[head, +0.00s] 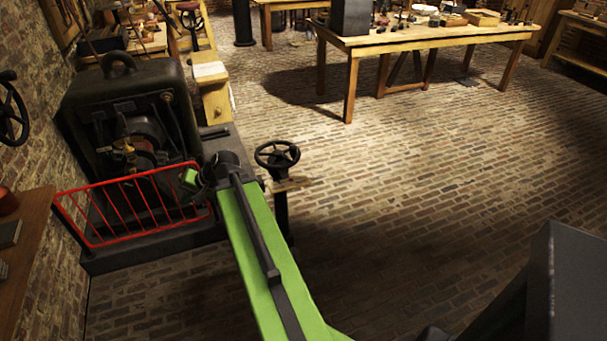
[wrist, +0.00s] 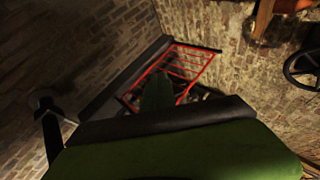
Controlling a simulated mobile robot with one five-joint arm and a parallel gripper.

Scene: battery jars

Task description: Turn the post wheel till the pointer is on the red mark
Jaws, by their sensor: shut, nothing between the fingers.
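The post wheel (head: 277,155) is a dark spoked handwheel on a dark upright post, right of the engine in the head view. A small pale brown plate (head: 292,184) sits just below it. I cannot make out a pointer or red mark. My gripper (head: 190,179) is shut and empty, left of the post wheel and apart from it, near the red guard rail. In the wrist view its dark green end (wrist: 157,91) shows against the rail. A dark post with a greyish top (wrist: 43,102) stands at the left there; its wheel is not clear.
The red guard rail (head: 135,205) fronts a dark engine (head: 125,105) on a low base. Another handwheel (head: 12,112) is on the left wall. A workbench (head: 430,36) with small items stands at the back. The brick floor right of the post is clear.

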